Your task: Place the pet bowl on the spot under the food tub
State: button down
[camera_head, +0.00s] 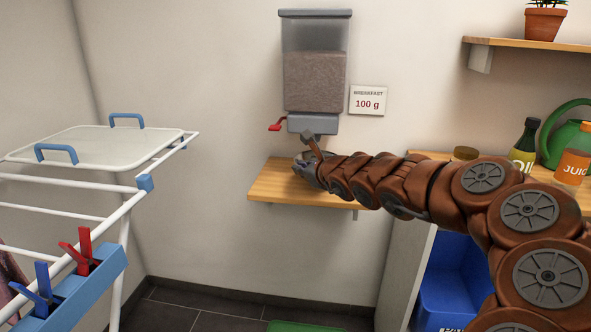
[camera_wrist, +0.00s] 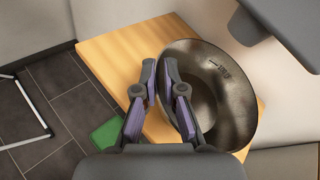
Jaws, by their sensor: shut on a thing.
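The pet bowl (camera_wrist: 228,88) is a metal bowl with dark markings inside its wall, and it looks empty. My gripper (camera_wrist: 161,72) is shut on its near left rim, one finger on each side of the wall. The bowl is over the small wooden shelf (camera_head: 275,183); I cannot tell whether it touches the wood. The food tub (camera_head: 315,75) hangs on the wall above that shelf, with brown feed inside and a red lever (camera_head: 275,126). In the head view my gripper (camera_head: 305,172) is just below the tub's outlet, and the bowl is mostly hidden there.
A sign (camera_head: 368,100) reads "BREAKFAST 100 g". At left stand a drying rack (camera_head: 120,215) with a tray (camera_head: 90,146) and pegs. At right are a bottle shelf (camera_head: 545,178) and a blue bin (camera_head: 450,275). A green item (camera_wrist: 107,134) lies on the floor.

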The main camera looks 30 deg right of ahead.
aim_at(299, 159)
jog(key=w+p, duration=0.1)
jog(key=w, duration=0.1)
jog(key=w+d+p, duration=0.1)
jog(key=w, duration=0.1)
jog(key=w+d+p, duration=0.1)
jog(key=w, duration=0.1)
jog(key=shift+w+d+f, duration=0.2)
jog(key=shift+d, duration=0.05)
jog(key=shift+f+b, duration=0.8)
jog(key=shift+f, duration=1.15)
jog(key=c, duration=1.2)
grip_release()
jog(key=shift+r, duration=0.1)
jog(key=shift+c, duration=0.2)
jog(key=v, duration=1)
jog(key=shift+s+r, duration=0.25)
jog(key=shift+r, duration=0.05)
jog(key=shift+s+p, duration=0.4)
jog(key=shift+s, duration=0.25)
